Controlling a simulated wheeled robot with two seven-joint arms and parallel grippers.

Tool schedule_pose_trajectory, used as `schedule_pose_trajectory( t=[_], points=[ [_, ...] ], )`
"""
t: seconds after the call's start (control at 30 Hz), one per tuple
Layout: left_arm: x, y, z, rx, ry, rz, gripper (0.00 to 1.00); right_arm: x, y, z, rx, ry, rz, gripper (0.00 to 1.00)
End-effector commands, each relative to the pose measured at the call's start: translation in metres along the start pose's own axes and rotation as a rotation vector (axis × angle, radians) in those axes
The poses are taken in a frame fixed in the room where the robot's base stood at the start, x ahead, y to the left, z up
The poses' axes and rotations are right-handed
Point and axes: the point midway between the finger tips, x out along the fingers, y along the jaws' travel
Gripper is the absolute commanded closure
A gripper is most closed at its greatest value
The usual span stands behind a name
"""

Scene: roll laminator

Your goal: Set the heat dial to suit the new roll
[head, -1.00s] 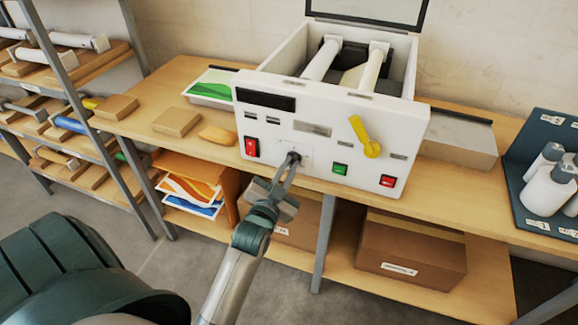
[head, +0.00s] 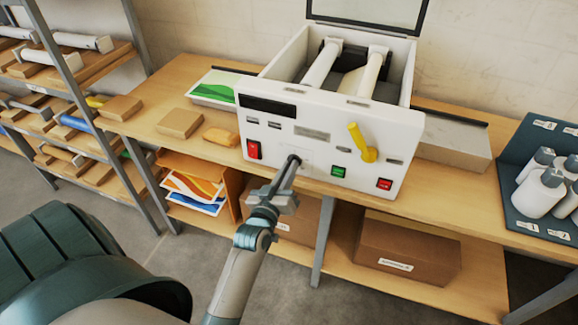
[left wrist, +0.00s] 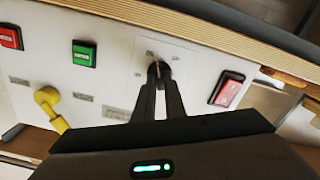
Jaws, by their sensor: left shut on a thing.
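The white laminator (head: 320,120) stands on the bench with its lid raised and two white rolls (head: 322,62) inside. My left gripper (head: 294,160) is at the lower middle of its front panel, with its fingers shut on the heat dial. In the left wrist view the fingertips (left wrist: 159,72) close around the small dark dial (left wrist: 157,65) on a pale square plate with small markings. The fingers hide most of the dial, and its setting cannot be read. My right gripper is not in view.
The panel also has a red switch (head: 254,149), a green button (head: 339,171), a red button (head: 384,184) and a yellow crank (head: 362,145). Bottles stand in a dark tray (head: 538,125) at the right. A shelf of rolls (head: 65,100) is at the left.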

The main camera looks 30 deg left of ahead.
Motion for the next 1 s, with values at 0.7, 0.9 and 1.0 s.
schedule_pose_trajectory(
  t=[0.7,0.9,1.0],
  points=[
    [0.0004,-0.0012,-0.0011,-0.288,0.003,0.0,1.0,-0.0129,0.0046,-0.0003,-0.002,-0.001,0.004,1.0],
    [0.0004,-0.0012,-0.0011,-0.288,0.003,0.0,1.0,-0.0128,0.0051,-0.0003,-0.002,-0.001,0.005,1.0],
    [0.0004,-0.0012,-0.0012,-0.287,0.004,0.001,0.8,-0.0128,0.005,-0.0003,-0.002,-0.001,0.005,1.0]
  ],
)
